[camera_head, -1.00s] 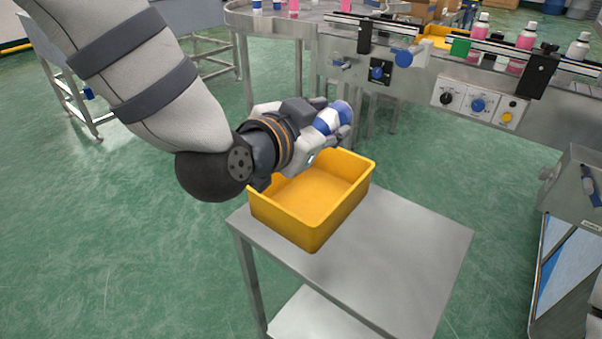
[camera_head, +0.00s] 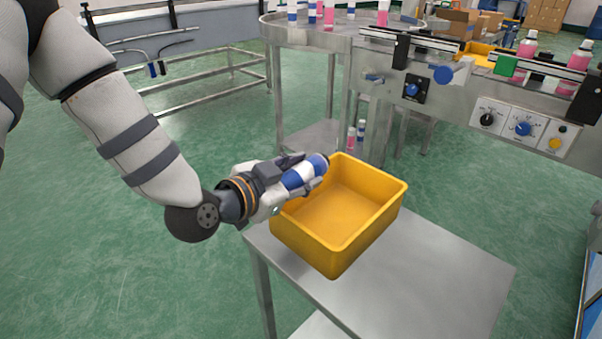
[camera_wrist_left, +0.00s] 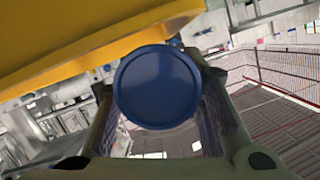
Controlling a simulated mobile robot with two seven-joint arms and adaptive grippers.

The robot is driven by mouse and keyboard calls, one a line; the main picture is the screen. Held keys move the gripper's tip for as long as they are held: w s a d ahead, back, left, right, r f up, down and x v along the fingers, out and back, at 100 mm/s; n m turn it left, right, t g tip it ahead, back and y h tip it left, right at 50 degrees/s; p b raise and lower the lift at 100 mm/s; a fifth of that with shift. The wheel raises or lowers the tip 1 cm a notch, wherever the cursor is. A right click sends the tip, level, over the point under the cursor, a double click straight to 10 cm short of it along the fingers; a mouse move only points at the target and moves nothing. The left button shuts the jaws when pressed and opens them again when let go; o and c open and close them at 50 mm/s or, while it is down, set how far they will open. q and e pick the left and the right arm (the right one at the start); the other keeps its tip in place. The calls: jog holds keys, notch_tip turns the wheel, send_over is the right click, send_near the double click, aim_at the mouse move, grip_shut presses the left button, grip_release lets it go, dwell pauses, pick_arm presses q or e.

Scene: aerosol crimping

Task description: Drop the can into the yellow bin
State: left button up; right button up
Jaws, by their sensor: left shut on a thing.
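A blue and white can (camera_head: 299,178) is held in my left gripper (camera_head: 305,174), lying tilted along the line of the fingers. In the left wrist view the can's round blue end (camera_wrist_left: 157,87) sits between the two fingers (camera_wrist_left: 160,125). The yellow bin (camera_head: 372,231) stands on a small steel table, and its inside looks empty. The can and gripper are at the bin's left back rim, by its upper edge. In the left wrist view the bin's yellow wall (camera_wrist_left: 90,35) is close beside the can. My right gripper is not in view.
The steel table (camera_head: 440,265) has bare top to the right of the bin. Behind it are a round steel turntable (camera_head: 310,38) with bottles and a conveyor (camera_head: 455,95) with control knobs. Two bottles (camera_head: 356,136) stand on a low shelf. Green floor lies open at left.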

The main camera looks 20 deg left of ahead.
pick_arm(q)
jog(key=shift+f, duration=0.6)
jog(key=o, duration=1.1)
